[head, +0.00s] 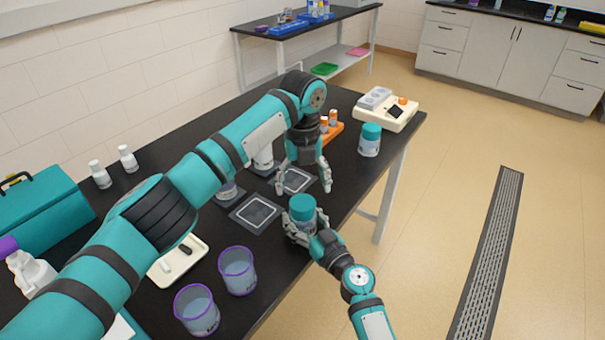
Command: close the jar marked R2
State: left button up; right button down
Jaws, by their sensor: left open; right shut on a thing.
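My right gripper (300,232) is shut on a jar with a teal lid (302,208), upright near the table's front edge. The lid sits on top of the jar; how tightly cannot be told. My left gripper (304,186) is open and empty, pointing down just behind that jar, over a dark mat with a pale square outline (294,181). Another teal-lidded jar (370,140) stands at the table's right end. A further container (227,191) is partly hidden by my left arm. No R2 marking can be read on any of them.
Another outlined mat (256,213) lies left of the held jar. Two purple-rimmed beakers (238,270) and a white tray (178,260) stand at the front left. A white device (388,110) and an orange rack (334,130) are at the back right.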

pick_arm(q)
jog(key=n, duration=0.4)
jog(key=shift+r+n, duration=0.2)
jog(key=shift+n, duration=0.2)
jog(key=n, duration=0.4)
jog(key=shift+r+n, duration=0.2)
jog(key=shift+n, duration=0.1)
jog(key=n, duration=0.4)
jog(key=shift+r+n, duration=0.15)
jog(key=shift+n, duration=0.15)
jog(key=n, duration=0.4)
jog(key=shift+r, duration=0.15)
jog(key=n, duration=0.5)
jog(key=shift+r, duration=0.2)
jog(key=n, duration=0.4)
jog(key=shift+r+n, duration=0.15)
jog(key=shift+n, duration=0.15)
jog(key=n, duration=0.3)
jog(key=shift+r+n, duration=0.1)
jog(key=shift+n, duration=0.3)
jog(key=n, duration=0.4)
jog(key=shift+r, duration=0.15)
